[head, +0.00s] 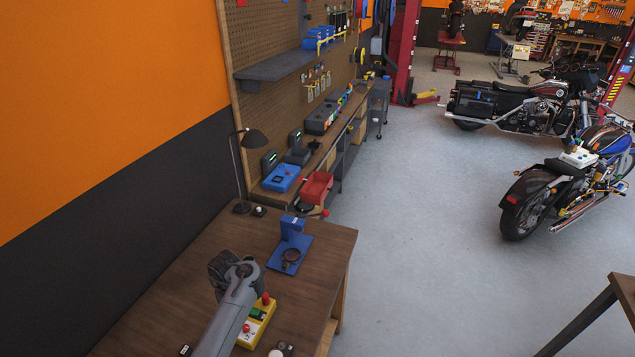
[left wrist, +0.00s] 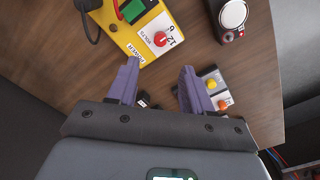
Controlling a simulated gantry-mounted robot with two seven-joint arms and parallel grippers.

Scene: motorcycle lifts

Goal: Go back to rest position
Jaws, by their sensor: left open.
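My left arm comes in from the bottom of the head view and reaches over the wooden table (head: 190,300). Its wrist end (head: 225,268) is above the table; the fingers cannot be made out there. In the left wrist view my left gripper (left wrist: 157,80) has two purple fingers apart with nothing between them. The fingers point toward a yellow box (left wrist: 150,38) with a red knob and stay apart from it. The yellow box also shows in the head view (head: 257,325), partly behind the arm. My right gripper is in neither view.
A blue stand (head: 290,255) stands on the table near its right edge. A black lamp (head: 250,140) stands at the back. Open floor (head: 430,260) lies right.

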